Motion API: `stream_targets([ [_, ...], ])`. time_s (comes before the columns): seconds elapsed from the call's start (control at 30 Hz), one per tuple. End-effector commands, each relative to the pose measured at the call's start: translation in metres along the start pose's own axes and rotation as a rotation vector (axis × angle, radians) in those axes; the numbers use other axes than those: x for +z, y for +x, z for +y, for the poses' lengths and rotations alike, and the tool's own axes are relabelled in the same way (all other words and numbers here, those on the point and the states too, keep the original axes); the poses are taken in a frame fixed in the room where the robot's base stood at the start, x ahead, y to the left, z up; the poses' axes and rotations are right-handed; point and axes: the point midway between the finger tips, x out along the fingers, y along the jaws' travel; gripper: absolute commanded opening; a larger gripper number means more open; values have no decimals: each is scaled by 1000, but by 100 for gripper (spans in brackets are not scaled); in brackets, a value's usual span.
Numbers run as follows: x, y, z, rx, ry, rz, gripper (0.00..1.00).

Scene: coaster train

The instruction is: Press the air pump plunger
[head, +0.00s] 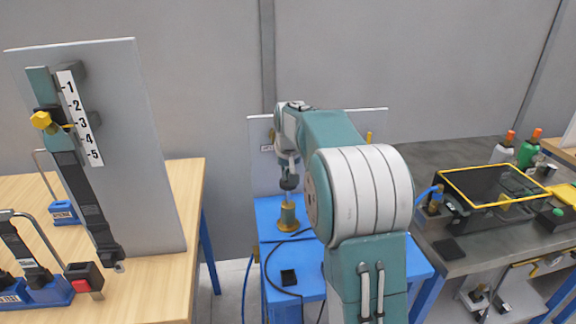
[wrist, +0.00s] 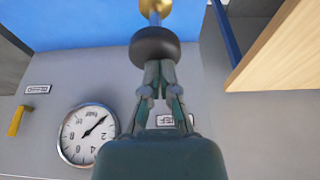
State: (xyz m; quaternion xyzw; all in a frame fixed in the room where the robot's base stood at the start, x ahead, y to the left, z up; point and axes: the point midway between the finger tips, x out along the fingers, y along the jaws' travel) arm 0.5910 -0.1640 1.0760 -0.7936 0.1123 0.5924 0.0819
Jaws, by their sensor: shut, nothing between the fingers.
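The air pump stands on the blue table. Its brass body (head: 288,215) is below my gripper (head: 289,172) in the head view. The dark round plunger knob (wrist: 155,46) sits right at the fingertips of my gripper (wrist: 160,68) in the wrist view, with the brass part (wrist: 154,8) beyond it. The fingers are closed together and appear to touch the knob's top; nothing is held between them. In the head view the knob (head: 289,183) shows just under the fingers. A round pressure gauge (wrist: 88,134) on the grey panel shows in the wrist view.
A yellow lever (wrist: 17,120) is beside the gauge. The blue table (head: 310,285) carries a black hose and a small black block (head: 289,277). A wooden table (head: 150,290) with a slider board (head: 140,150) is at left. A dark bench (head: 465,250) with a yellow-framed box (head: 495,185) is at right.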

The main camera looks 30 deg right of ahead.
Motion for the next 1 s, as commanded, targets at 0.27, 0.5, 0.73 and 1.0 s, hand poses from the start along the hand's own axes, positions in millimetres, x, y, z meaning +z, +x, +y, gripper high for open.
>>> stream_targets([
  [0.27, 0, 1, 2, -1, 1, -1, 0],
  [0.5, 10, 34, 1, 0, 1, -8, 0],
  [0.73, 18, 57, 0, -1, 1, -7, 0],
  [1.0, 19, 59, 0, -1, 1, -13, 0],
])
